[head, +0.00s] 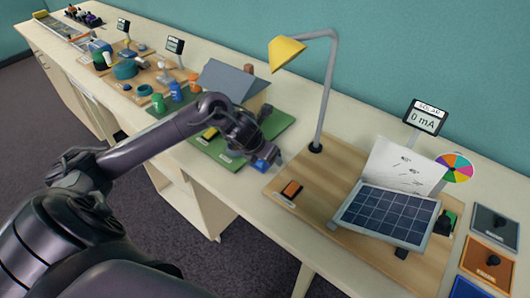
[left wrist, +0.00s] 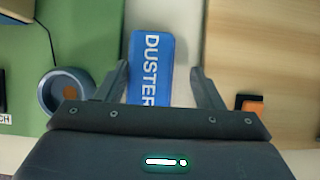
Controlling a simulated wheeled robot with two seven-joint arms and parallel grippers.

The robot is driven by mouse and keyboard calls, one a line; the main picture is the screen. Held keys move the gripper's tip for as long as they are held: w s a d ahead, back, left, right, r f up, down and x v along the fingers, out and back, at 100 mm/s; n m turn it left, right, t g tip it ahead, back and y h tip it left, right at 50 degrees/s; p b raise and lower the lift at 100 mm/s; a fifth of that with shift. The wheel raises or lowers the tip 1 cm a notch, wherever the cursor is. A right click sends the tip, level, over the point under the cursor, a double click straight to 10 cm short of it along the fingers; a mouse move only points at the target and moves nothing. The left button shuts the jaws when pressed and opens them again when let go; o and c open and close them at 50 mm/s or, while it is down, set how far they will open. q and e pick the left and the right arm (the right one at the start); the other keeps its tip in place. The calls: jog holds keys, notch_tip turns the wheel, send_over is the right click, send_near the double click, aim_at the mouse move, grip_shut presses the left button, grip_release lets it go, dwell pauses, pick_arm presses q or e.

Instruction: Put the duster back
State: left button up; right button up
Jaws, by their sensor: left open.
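A blue rectangular piece lettered DUSTER (left wrist: 150,55) lies on the pale strip of counter between the green board and the wooden board. In the head view the blue piece (head: 262,164) shows beside my gripper, partly covered by it. My left gripper (head: 271,157) is open and low over it. In the left wrist view the two fingers (left wrist: 161,68) stand either side of the blue piece, the left finger close to its edge and the right finger farther off. I cannot tell whether they touch it. The lower end of the piece is hidden by the gripper.
The wooden board (head: 335,165) on the right carries a lamp (head: 317,146), an orange switch (head: 291,189) and a solar panel (head: 388,213). The green board (head: 278,124) holds a grey-roofed model (head: 223,80). A blue ring-shaped cup (left wrist: 48,92) stands left of my fingers.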

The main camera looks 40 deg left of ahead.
pick_arm(q)
jog(key=shift+r, duration=0.3)
jog(key=b+v, duration=0.1)
jog(key=v, duration=1)
jog(key=shift+s+r, duration=0.25)
jog(key=shift+r, duration=0.05)
